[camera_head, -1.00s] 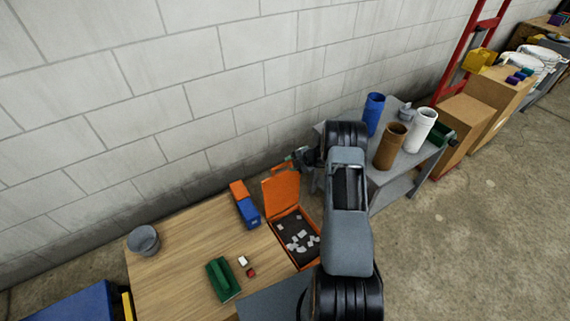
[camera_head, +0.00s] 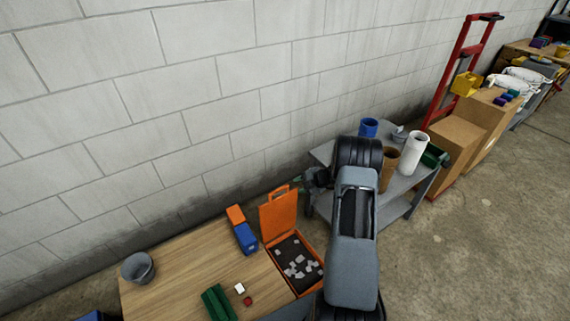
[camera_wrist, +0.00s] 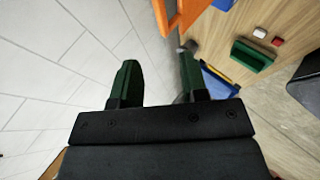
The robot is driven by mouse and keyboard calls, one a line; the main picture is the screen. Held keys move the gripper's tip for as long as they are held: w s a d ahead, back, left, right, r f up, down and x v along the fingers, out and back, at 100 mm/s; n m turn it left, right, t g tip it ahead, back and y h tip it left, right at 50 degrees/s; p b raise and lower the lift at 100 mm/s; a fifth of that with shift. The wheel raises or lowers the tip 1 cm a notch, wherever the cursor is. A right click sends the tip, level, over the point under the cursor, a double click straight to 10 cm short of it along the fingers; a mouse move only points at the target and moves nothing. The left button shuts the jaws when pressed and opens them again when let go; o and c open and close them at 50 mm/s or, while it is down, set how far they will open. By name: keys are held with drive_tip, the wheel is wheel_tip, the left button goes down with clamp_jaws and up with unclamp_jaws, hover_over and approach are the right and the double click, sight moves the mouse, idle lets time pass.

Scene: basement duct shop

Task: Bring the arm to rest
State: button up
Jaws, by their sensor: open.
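My gripper (camera_wrist: 160,82) shows in the wrist view with its two dark green fingers apart and nothing between them. In the head view my grey arm rises at the centre right and hides most of the gripper. The gripper is near the block wall, above the gap between the wooden table (camera_head: 185,275) and the grey cart (camera_head: 400,203).
An open orange case (camera_head: 280,215) with grey pieces stands on the table. The cart carries several cylinders.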

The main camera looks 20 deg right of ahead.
drive_tip(key=s+a+n+g, duration=0.35)
drive_tip(key=s+n, duration=0.35)
drive_tip(key=n, duration=0.8)
drive_tip(key=s+a+r+n+h+p, duration=0.2)
drive_tip(key=s+a+r+n+p, duration=0.3)
drive_tip(key=r+n, duration=0.7)
drive_tip(key=s+a+r+n+h+p, duration=0.2)
drive_tip(key=s+a+r+n+p, duration=0.3)
drive_tip(key=s+r+n, duration=0.3)
drive_tip(key=s+a+r+n+h+p, duration=0.2)
drive_tip(key=s+a+r+n+p, duration=0.3)
drive_tip(key=r+n, duration=1)
wheel_tip(320, 180, up, 6)
drive_tip(key=shift+s+a+r+n+g, duration=0.1)
drive_tip(key=shift+s+a+n+g, duration=0.25)
drive_tip(key=shift+s+a, duration=0.55)
